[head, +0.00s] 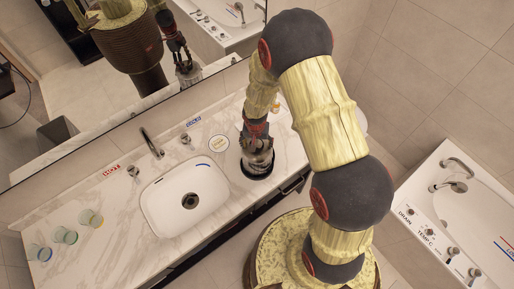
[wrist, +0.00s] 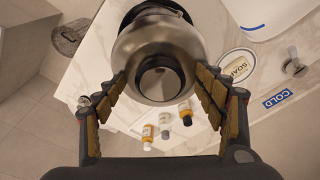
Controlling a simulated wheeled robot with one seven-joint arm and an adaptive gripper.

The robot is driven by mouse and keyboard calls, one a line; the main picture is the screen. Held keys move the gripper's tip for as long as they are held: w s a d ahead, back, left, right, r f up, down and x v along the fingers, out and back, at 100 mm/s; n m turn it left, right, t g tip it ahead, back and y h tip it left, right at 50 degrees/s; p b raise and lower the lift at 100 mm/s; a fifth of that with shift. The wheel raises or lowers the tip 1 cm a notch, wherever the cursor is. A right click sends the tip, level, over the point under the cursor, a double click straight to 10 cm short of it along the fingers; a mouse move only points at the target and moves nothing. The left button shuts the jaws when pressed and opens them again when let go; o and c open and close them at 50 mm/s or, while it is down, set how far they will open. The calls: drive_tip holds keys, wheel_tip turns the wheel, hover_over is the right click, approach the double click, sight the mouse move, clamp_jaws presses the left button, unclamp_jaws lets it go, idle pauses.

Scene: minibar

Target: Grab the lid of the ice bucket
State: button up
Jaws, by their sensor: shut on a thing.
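The ice bucket (head: 258,164) stands on a dark round base on the marble counter, right of the sink. My gripper (head: 257,140) reaches down over it from above, and in the head view it covers most of the top. In the wrist view the shiny metal lid (wrist: 130,52), with a dark round centre, sits between the two fingers of my gripper (wrist: 161,76). The fingers are shut on its sides. Whether the lid rests on the bucket or is raised cannot be told.
The white sink (head: 160,190) lies left of the bucket, with a faucet (head: 152,143) behind it. A round soap dish (wrist: 237,67) is close by. Small bottles (wrist: 165,125) stand on the counter near the gripper. Several glasses (head: 65,235) stand far left. A mirror backs the counter.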

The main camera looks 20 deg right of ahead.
drive_tip(key=shift+s+f, duration=0.1)
drive_tip(key=c, duration=0.6)
drive_tip(key=shift+c, duration=0.4)
